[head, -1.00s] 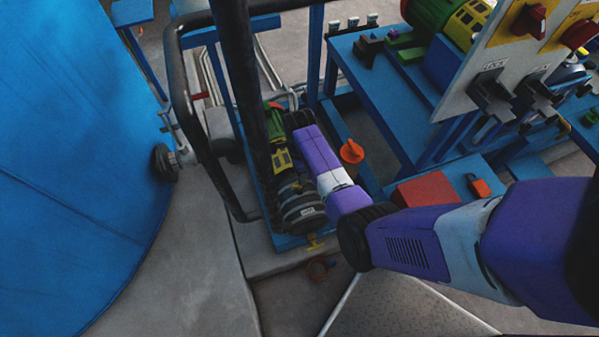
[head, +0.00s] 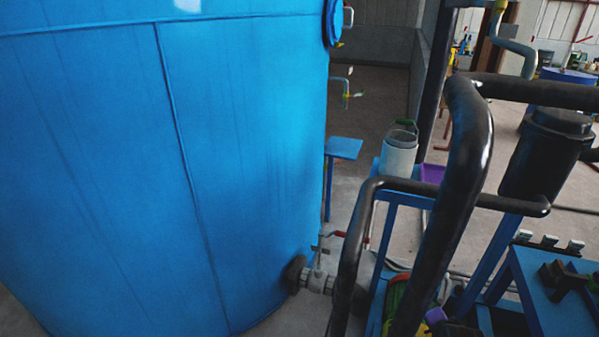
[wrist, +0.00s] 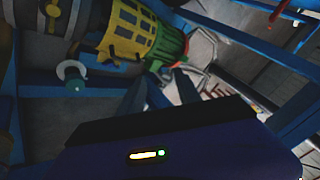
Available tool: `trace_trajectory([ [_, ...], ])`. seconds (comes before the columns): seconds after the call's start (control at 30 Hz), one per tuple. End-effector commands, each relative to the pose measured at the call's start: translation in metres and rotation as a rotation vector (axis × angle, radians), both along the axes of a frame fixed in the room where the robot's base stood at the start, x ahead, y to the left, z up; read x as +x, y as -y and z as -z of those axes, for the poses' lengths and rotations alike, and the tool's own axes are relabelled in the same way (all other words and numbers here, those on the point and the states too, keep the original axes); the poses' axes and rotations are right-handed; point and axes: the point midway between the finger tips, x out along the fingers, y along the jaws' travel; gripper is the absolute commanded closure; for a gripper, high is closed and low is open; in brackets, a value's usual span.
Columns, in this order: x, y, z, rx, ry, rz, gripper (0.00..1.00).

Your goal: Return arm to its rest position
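My arm is out of the head view. In the wrist view, the dark blue-purple housing of my gripper (wrist: 158,97) fills the bottom, with a black edge and a small lit yellow-green indicator. Dark finger-like shapes stand above that edge, but they blend into the dark background. I cannot tell whether they are apart or closed, and no held object is visible. A yellow and green motor (wrist: 135,32) lies beyond the gripper at the upper middle. How far my gripper is from it is unclear.
A large blue tank (head: 180,170) fills the left of the head view. A valve (head: 318,280) projects from its lower side. Thick black pipes (head: 465,170) rise at the right, near a blue bench (head: 545,275). Blue frame bars (wrist: 245,42) cross the wrist view. Concrete floor (head: 385,110) shows behind.

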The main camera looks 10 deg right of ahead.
Motion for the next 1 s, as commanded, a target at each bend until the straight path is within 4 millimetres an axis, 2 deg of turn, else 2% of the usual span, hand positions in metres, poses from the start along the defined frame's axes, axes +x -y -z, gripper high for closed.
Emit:
trace_trajectory([
  [0.17,-0.022,-0.017,-0.035,-0.287,0.090,-0.241,0.60],
  [0.37,-0.062,-0.063,-0.084,-0.592,0.184,-0.487,0.60],
  [0.7,-0.155,-0.163,-0.171,-0.938,0.332,-0.765,0.60],
  [1.0,-0.244,-0.234,-0.246,-1.049,0.430,-0.888,0.60],
])
